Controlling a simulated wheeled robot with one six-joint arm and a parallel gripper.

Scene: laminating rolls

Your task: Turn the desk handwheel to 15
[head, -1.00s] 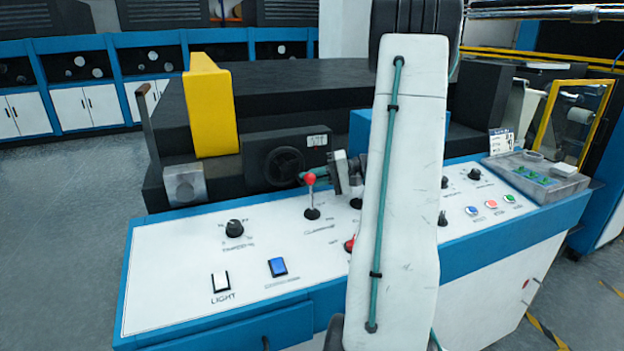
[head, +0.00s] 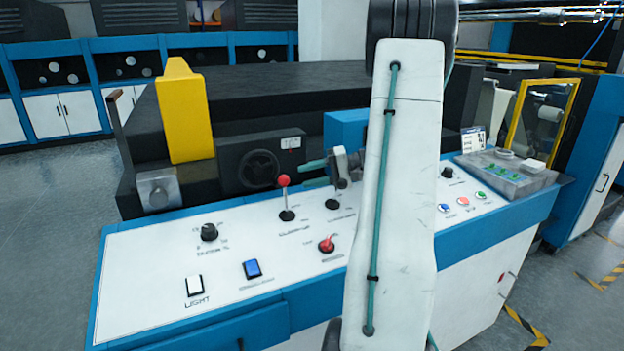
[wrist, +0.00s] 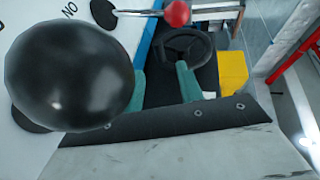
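The black handwheel (head: 258,170) is on the front of a dark box behind the white control desk, left of my gripper in the head view. A small white label (head: 291,143) sits above it at the right; its marks are too small to read. My gripper (head: 315,174) has two teal fingers pointing left towards the wheel, apart from it, with nothing between them. In the wrist view the handwheel (wrist: 187,45) shows beyond the parted fingertips (wrist: 163,83), partly hidden by one finger.
A red-balled lever (head: 284,181) stands on the desk between wheel and gripper. A large black ball knob (wrist: 70,75) is very close to the wrist camera. A red knob (head: 327,244), blue switch (head: 252,269) and yellow block (head: 184,115) are nearby. My arm hides part of the desk.

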